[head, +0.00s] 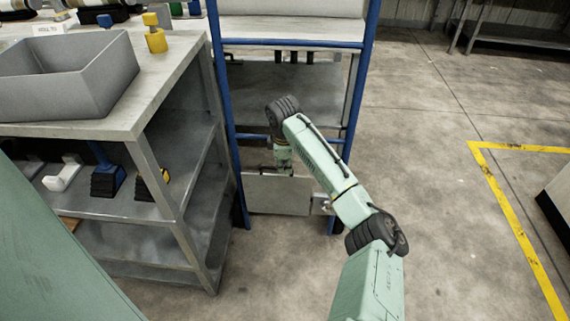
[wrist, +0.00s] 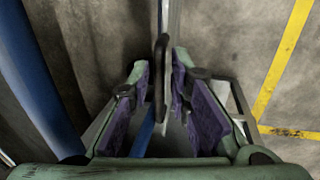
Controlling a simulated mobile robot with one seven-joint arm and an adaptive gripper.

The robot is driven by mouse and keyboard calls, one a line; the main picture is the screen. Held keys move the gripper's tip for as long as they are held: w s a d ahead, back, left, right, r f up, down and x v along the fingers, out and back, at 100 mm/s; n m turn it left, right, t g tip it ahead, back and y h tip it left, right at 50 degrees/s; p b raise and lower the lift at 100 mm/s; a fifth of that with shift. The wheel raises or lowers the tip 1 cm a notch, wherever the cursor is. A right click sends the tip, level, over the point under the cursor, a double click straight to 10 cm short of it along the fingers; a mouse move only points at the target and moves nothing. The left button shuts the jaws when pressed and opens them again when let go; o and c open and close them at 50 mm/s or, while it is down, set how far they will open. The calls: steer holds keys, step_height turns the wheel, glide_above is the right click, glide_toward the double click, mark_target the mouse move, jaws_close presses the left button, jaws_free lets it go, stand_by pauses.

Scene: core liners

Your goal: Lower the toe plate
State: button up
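The toe plate (head: 278,194) is a grey metal panel standing upright, low on the front of a blue-framed hand truck (head: 290,43). My gripper (head: 287,172) is at the plate's top edge in the head view, where its fingers are small and partly hidden by my arm. In the wrist view, my gripper (wrist: 161,65) is open, with purple pads apart on both sides of a thin dark handle-like bar (wrist: 160,80). The bar stands between the fingers, with visible gaps beside it. The plate appears nearly edge-on there.
A grey workbench (head: 165,85) with shelves stands close on the left, bearing a grey bin (head: 70,75) and a yellow weight-like object (head: 155,40). Concrete floor lies open to the right, with yellow floor tape (head: 515,230). A blue rail (wrist: 40,80) runs left of my gripper.

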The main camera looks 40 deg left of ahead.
steer(key=shift+w+f, duration=0.1)
steer(key=shift+f, duration=0.15)
steer(key=shift+c, duration=0.5)
jaws_close()
